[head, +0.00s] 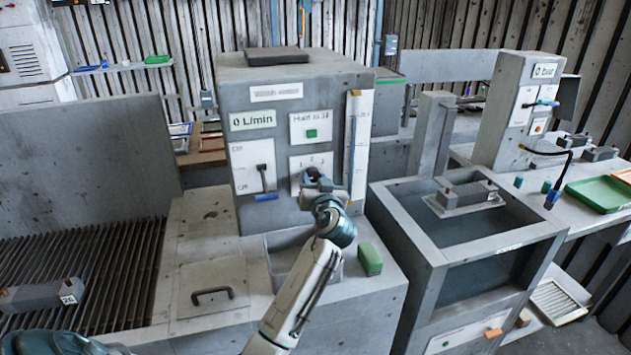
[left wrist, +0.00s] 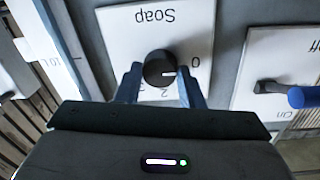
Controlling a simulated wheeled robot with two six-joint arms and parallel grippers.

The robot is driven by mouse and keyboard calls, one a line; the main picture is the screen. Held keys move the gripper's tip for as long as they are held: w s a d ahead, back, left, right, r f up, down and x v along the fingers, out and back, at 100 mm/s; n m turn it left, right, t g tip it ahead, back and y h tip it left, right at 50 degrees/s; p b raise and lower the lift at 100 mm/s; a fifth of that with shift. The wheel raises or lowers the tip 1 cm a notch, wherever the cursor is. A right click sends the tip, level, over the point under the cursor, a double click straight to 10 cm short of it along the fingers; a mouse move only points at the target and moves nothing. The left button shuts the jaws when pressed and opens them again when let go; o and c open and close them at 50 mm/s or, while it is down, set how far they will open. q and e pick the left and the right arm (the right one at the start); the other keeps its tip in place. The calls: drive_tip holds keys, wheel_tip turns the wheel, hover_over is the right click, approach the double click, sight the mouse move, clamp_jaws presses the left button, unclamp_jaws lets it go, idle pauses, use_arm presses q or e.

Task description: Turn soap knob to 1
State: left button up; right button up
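The soap knob (left wrist: 159,68) is a round black knob with a white pointer line, on a white plate (left wrist: 193,22) marked "Soap". In the left wrist view the plate is upside down and the pointer aims right, toward the 0. In the head view my left gripper (head: 315,185) reaches the plate (head: 297,163) on the grey housing and mostly hides the knob. My right gripper is not in view.
A blue-handled lever (head: 265,185) sits left of the knob plate, and also right of it in the left wrist view (left wrist: 300,97). A "Hold to fill" button (head: 311,133) is above. A vertical gauge (head: 358,140) stands to the right. A green block (head: 370,260) lies on the ledge below.

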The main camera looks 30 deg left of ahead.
use_arm(q)
drive_tip(key=shift+m, duration=0.3)
drive_tip(key=shift+m+p, duration=0.4)
drive_tip(key=shift+m, duration=0.2)
drive_tip(key=shift+r+m+p, duration=0.1)
drive_tip(key=shift+m+p, duration=0.25)
drive_tip(key=shift+m, duration=0.35)
drive_tip(key=shift+m+p, duration=0.6)
drive_tip(key=shift+m, duration=0.6)
drive_tip(key=shift+m+g+p, duration=0.3)
drive_tip(key=shift+m+p, duration=0.4)
drive_tip(key=shift+m, duration=0.8)
